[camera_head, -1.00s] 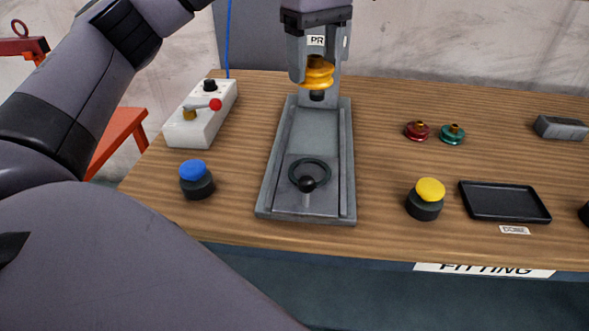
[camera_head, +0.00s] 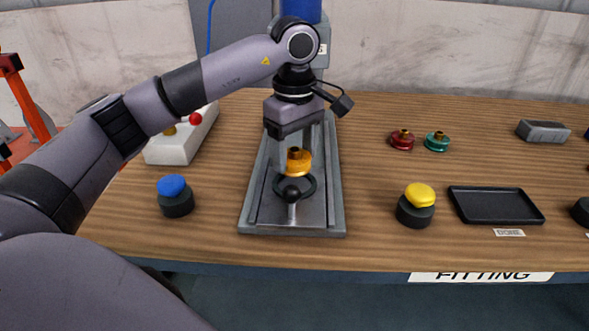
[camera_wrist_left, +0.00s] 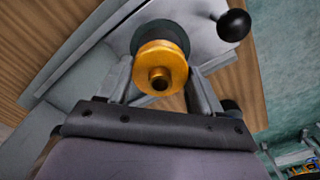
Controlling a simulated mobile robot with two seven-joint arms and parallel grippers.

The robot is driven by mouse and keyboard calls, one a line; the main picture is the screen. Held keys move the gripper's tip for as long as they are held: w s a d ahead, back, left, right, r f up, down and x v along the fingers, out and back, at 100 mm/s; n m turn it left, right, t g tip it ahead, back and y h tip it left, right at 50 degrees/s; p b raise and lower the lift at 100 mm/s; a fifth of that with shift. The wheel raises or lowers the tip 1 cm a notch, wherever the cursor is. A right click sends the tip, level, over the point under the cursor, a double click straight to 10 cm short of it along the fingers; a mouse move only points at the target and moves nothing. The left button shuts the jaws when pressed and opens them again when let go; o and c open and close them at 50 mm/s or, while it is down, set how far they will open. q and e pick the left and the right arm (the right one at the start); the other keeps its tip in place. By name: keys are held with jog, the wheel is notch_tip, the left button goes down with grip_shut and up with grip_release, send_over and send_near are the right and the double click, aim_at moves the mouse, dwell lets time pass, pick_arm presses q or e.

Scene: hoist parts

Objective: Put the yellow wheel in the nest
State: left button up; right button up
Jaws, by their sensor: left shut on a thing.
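The yellow wheel (camera_head: 298,163) is between the fingers of my left gripper (camera_head: 293,160), which is shut on it. It also shows in the left wrist view (camera_wrist_left: 160,68), with its bronze hub facing the camera. The nest is a dark ring (camera_head: 308,186) on the sliding plate of the grey press, behind a black ball knob (camera_head: 291,194). The wheel is over or at the ring's far part in the head view. In the wrist view the ring (camera_wrist_left: 158,33) shows partly behind the wheel. I cannot tell whether they touch. My right gripper is not in view.
A white control box (camera_head: 182,147) with a red-knobbed lever and a blue button (camera_head: 174,196) are on the left. A yellow button (camera_head: 416,205), a black tray (camera_head: 495,206), a red wheel (camera_head: 402,140) and a green wheel (camera_head: 437,141) are on the right.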

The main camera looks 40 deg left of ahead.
aim_at(294, 157)
pick_arm(q)
jog(key=shift+f, duration=2)
jog(key=shift+f, duration=0.15)
jog(key=o, duration=1.5)
jog(key=shift+o, duration=0.2)
